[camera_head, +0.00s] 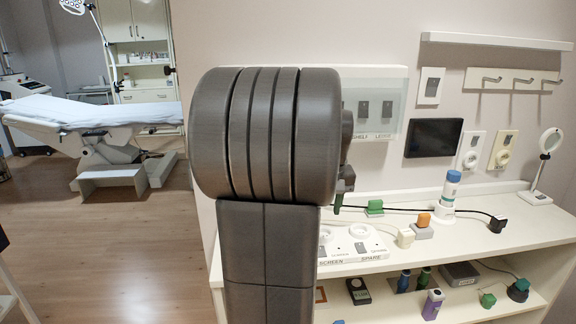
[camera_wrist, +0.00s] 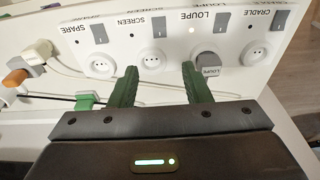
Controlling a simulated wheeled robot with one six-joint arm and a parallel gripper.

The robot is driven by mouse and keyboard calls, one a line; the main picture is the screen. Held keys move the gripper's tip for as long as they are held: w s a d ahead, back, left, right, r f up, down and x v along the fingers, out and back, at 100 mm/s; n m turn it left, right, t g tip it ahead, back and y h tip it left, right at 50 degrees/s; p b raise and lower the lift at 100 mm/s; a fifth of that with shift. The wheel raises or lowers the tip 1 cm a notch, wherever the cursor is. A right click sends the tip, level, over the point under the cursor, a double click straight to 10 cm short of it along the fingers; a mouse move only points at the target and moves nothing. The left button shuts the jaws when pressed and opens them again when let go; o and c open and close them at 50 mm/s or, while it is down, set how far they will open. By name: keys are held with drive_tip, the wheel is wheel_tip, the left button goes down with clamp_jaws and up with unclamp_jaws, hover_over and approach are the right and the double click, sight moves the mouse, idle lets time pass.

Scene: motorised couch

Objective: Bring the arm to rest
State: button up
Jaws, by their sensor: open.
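My gripper (camera_wrist: 159,70) shows in the wrist view with its two green fingers apart and nothing held between them. The fingers point at a white socket strip (camera_wrist: 180,75), with the screen socket (camera_wrist: 152,58) in the gap beyond them. A grey plug marked LOUPE (camera_wrist: 208,66) sits in the loupe socket, just right of the right fingertip; I cannot tell whether they touch. In the head view my dark arm fills the middle and hides most of the gripper and part of the strip (camera_head: 352,256).
A white counter (camera_head: 480,234) carries a blue-capped bottle (camera_head: 449,188), an orange plug (camera_head: 423,221), a green plug (camera_head: 375,207) and a black cable. A shelf below holds several small items. A magnifier (camera_head: 547,150) stands far right. A couch (camera_head: 95,112) is at left, with open floor before it.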

drive_tip(key=f, duration=0.4)
drive_tip(key=w+f, duration=0.1)
drive_tip(key=f, duration=0.3)
drive_tip(key=w+f, duration=0.1)
drive_tip(key=f, duration=0.3)
drive_tip(key=shift+f, duration=0.15)
drive_tip(key=shift+w+g+p, duration=0.1)
drive_tip(key=shift+g+p, duration=0.2)
drive_tip(key=shift+b, duration=0.45)
